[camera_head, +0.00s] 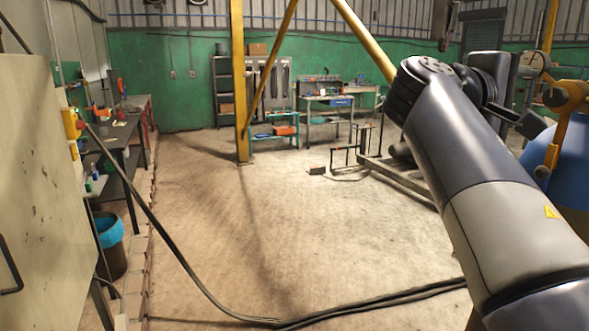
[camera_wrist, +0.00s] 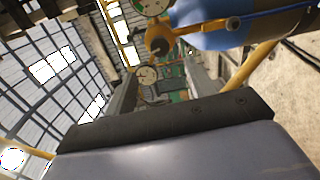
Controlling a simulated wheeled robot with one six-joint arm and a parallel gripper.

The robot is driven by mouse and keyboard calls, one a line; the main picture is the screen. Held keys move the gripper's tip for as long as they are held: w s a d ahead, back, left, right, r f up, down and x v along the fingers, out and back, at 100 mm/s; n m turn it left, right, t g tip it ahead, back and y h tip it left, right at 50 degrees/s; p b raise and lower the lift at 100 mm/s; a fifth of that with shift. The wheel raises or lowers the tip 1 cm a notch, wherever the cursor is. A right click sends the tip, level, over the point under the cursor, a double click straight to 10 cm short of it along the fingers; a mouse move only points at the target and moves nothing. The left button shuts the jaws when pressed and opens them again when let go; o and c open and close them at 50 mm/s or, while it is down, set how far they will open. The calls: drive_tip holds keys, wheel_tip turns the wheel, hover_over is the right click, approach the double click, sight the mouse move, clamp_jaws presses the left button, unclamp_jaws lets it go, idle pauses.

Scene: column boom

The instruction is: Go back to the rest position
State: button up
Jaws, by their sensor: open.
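My gripper (camera_wrist: 163,78) shows in the wrist view, with its two grey fingers apart and nothing held between them. In the head view my arm reaches up along the right side, and its end by the right edge is partly hidden behind the arm links. In the wrist view, past the fingers, are a round gauge (camera_wrist: 147,75) and a blue tank (camera_wrist: 215,28) with yellow fittings. I cannot tell how far the fingers are from them.
The blue tank also stands at the right edge of the head view (camera_head: 569,165). A yellow post (camera_head: 240,85) rises mid-left. Black cables (camera_head: 375,299) cross the floor. A workbench (camera_head: 122,130) and a bin (camera_head: 112,248) line the left. The middle floor is clear.

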sight(552, 95)
drive_tip(key=p+x, duration=0.1)
drive_tip(key=x, duration=0.9)
drive_tip(key=shift+d+p, duration=0.2)
drive_tip(key=shift+p, duration=0.2)
drive_tip(key=shift+a+r+n+p, duration=0.1)
drive_tip(key=shift+n+p, duration=0.35)
drive_tip(key=shift+n, duration=0.1)
drive_tip(key=shift+a+r+n+p, duration=0.1)
drive_tip(key=shift+a+n+p, duration=0.05)
drive_tip(key=shift+n+p, duration=0.35)
drive_tip(key=n+p, duration=0.2)
drive_tip(key=n, duration=0.2)
drive_tip(key=shift+n+p, duration=0.35)
drive_tip(key=shift+p, duration=0.05)
drive_tip(key=n+p, duration=0.3)
drive_tip(key=n, duration=0.1)
drive_tip(key=n+p, duration=0.2)
drive_tip(key=n, duration=0.2)
drive_tip(key=shift+n+p, duration=0.3)
drive_tip(key=shift+n, duration=0.1)
drive_tip(key=shift+f+b+v, duration=0.15)
drive_tip(key=shift+b+v, duration=0.2)
drive_tip(key=shift+v, duration=0.6)
drive_tip(key=shift+f+b+v, duration=0.1)
drive_tip(key=shift+b+v, duration=0.2)
drive_tip(key=shift+v, duration=0.7)
drive_tip(key=shift+w, duration=0.1)
